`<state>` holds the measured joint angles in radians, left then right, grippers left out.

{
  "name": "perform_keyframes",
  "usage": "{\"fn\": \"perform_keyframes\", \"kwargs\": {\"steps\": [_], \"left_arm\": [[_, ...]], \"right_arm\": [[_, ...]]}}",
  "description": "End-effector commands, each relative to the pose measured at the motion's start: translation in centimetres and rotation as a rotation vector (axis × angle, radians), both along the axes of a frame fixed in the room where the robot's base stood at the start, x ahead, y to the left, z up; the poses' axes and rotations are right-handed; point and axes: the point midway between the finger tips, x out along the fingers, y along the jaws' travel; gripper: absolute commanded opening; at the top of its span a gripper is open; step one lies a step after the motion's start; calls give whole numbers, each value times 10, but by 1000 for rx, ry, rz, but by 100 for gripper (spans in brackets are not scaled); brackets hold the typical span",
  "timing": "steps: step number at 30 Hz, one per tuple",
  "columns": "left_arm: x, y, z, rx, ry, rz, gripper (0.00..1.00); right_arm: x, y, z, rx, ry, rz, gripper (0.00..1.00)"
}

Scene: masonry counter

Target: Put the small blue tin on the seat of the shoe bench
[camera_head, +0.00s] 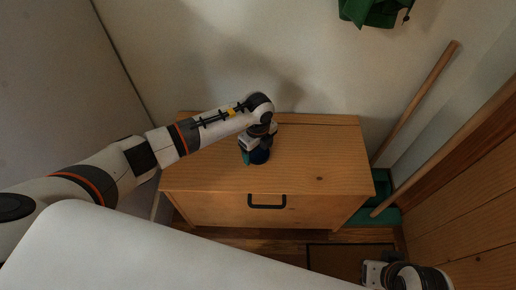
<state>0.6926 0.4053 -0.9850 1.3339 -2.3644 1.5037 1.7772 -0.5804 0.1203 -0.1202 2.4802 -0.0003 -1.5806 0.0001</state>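The shoe bench (215,174) is a light wooden box with a flat seat and a black handle on its front.
The right half of the seat is clear. A broom-like wooden pole (416,103) leans on the wall to the right, near a green object (387,216) on the floor. A green item (371,11) hangs on the wall above. A brown mat (338,262) lies in front.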

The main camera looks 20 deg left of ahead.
Motion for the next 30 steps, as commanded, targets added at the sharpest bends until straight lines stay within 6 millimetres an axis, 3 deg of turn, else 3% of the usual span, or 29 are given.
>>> {"fn": "perform_keyframes", "kwargs": {"steps": [11,17,24,30], "left_arm": [[0,0,5,0,-1,0,86],[1,0,37,-1,-3,0,86],[1,0,88,-1,-4,-1,86],[0,0,115,0,-1,0,86]], "right_arm": [[0,0,3,0,0,0,0],[0,0,15,1,-4,0,0],[13,2,-33,0,26,3,0],[17,3,-57,0,36,5,0]]}}
